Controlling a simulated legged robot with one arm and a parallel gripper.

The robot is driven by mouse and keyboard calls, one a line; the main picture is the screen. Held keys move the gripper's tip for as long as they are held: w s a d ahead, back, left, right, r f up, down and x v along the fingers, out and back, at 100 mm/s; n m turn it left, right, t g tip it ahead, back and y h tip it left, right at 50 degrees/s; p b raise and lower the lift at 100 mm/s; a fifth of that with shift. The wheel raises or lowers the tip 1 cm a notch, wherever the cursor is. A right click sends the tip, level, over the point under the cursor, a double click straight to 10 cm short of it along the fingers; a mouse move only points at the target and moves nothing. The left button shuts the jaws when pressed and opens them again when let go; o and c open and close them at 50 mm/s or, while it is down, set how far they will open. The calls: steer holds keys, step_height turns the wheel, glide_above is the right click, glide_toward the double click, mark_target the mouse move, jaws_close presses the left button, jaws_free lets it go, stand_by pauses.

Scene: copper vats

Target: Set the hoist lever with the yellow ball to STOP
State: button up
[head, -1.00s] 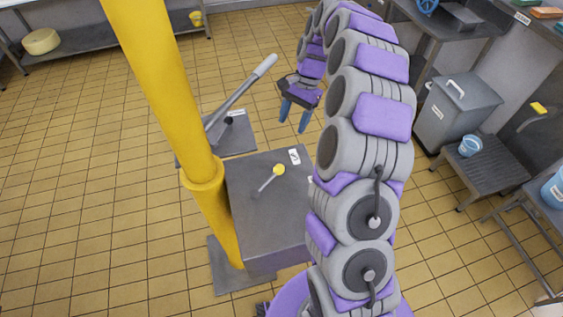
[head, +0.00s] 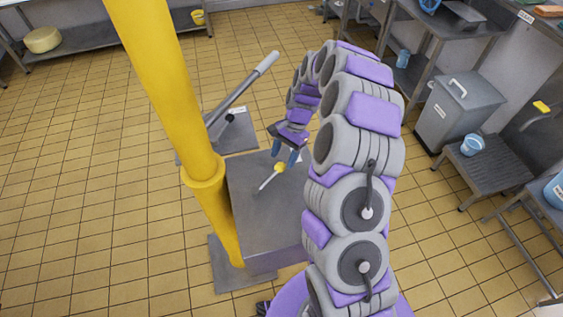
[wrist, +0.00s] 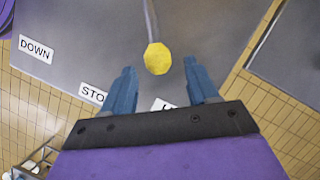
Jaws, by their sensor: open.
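The hoist lever is a thin grey rod with a yellow ball (head: 280,168) at its end, on top of a grey box (head: 245,205). In the wrist view the ball (wrist: 157,58) lies between and just beyond the open blue fingertips of my gripper (wrist: 159,69). The rod points towards a partly hidden label starting with U (wrist: 163,104). The partly covered STOP label (wrist: 92,93) is to its left, and the DOWN label (wrist: 35,48) is farther left. In the head view my gripper (head: 285,155) is close to the ball; contact cannot be told.
A yellow post (head: 170,90) stands left of the box. A second lever with a light grey handle (head: 245,88) rises from a plate behind the box. A grey bin (head: 460,108) and a low stand with a blue bucket (head: 472,145) are at the right. Tiled floor at the left is clear.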

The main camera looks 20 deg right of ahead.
mark_target(283, 163)
steer(key=shift+d+x, duration=0.2)
steer(key=shift+x, duration=1.3)
jaws_close()
